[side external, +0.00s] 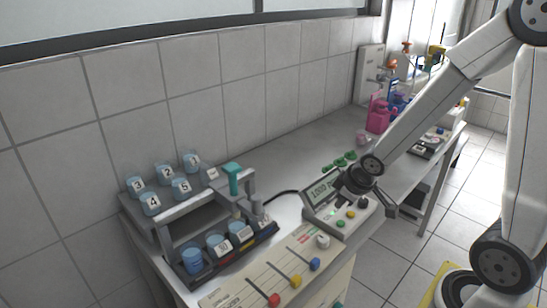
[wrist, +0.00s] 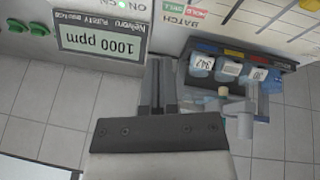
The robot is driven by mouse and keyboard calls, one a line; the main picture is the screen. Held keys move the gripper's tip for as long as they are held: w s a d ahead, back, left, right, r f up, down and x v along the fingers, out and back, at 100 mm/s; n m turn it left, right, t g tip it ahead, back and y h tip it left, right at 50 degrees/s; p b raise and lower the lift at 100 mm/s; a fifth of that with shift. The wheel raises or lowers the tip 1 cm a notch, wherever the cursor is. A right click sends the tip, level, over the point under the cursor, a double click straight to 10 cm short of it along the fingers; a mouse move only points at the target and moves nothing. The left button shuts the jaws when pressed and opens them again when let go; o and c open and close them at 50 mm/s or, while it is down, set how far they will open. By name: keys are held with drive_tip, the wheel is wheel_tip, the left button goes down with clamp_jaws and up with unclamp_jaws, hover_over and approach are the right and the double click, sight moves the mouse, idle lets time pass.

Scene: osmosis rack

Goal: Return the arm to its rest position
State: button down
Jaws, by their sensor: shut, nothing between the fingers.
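My gripper (side external: 338,203) is shut and empty. In the side view it hangs at the end of my arm, over the grey meter box (side external: 345,226) and in front of its display; I cannot tell the exact gap. In the wrist view its fingers (wrist: 161,65) are together, beside the upside-down display (wrist: 103,38) that reads 1000 ppm. The rack (side external: 165,238) stands to the left with numbered blue cups on its upper level and more labelled cups below. A teal-topped piece (side external: 232,178) stands upright at the rack's right side.
A panel (side external: 255,290) with red, yellow and blue knobs lies in front of the rack. Green pieces (side external: 346,158) lie behind the meter. Pink (side external: 379,115) and other coloured labware crowds the far bench. A tiled wall (side external: 230,110) runs behind; air above the bench is clear.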

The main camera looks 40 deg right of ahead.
drive_tip(key=s+a+m+g+y, duration=0.1)
drive_tip(key=s+a+m+g, duration=0.1)
drive_tip(key=s+a, duration=0.3)
drive_tip(key=a, duration=0.2)
drive_tip(key=shift+a+r+m, duration=0.4)
